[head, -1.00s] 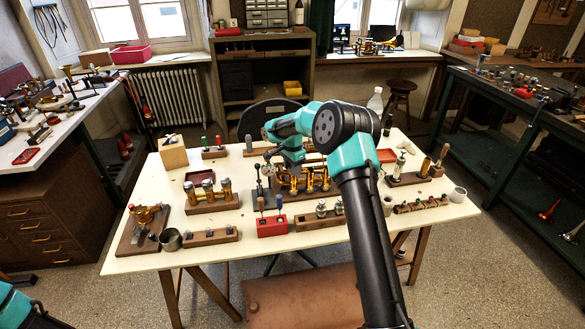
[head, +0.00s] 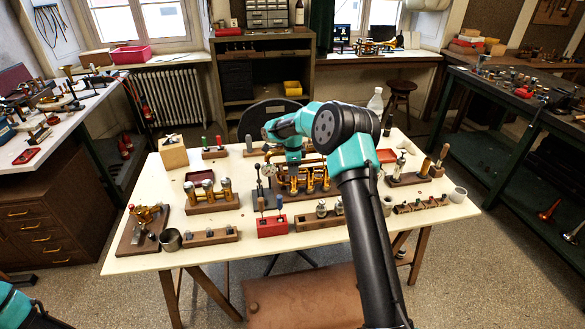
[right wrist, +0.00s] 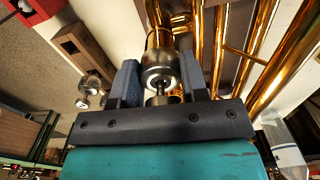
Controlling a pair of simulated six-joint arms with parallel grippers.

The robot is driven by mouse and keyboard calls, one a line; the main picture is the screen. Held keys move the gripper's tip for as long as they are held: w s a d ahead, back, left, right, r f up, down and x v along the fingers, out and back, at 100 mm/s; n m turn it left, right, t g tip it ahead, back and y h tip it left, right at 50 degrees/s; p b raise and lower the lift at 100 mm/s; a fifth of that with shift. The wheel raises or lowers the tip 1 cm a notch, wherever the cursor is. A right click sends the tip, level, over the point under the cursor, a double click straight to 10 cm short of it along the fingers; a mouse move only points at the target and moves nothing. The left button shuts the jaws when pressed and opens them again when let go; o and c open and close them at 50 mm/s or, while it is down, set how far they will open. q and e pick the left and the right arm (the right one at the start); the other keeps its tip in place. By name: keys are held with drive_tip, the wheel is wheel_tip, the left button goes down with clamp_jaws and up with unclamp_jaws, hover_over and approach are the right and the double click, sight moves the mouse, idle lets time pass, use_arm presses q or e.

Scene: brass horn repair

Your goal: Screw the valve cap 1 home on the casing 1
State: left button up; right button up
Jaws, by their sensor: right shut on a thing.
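My right gripper (right wrist: 160,88) is shut on a silvery, rounded valve cap (right wrist: 160,68), with a blue-grey finger on each side of it. The cap lines up with a brass casing (right wrist: 158,38) directly beyond it in the right wrist view. I cannot tell whether its thread is fully seated. In the head view the gripper (head: 293,163) is over the brass horn valve assembly (head: 300,183) on its dark wooden base, and the cap is too small to make out there. Only a teal piece of my left arm shows at the lower left; its gripper is out of frame.
Brass tubes (right wrist: 243,50) run close to the right of the gripper. A red tool block (head: 272,228), a wooden block with silvery parts (head: 318,222) and a block with brass cylinders (head: 212,206) stand nearby. The cream tabletop (head: 255,262) is clear at its front edge.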

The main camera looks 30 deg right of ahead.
drive_tip(key=m, duration=0.4)
drive_tip(key=shift+f, duration=0.1)
drive_tip(key=shift+m, duration=0.3)
drive_tip(key=m, duration=0.4)
drive_tip(key=shift+m, duration=0.4)
drive_tip(key=o, duration=1.1)
drive_tip(key=shift+d, duration=0.1)
wheel_tip(320, 180, up, 18)
drive_tip(key=shift+f, duration=0.25)
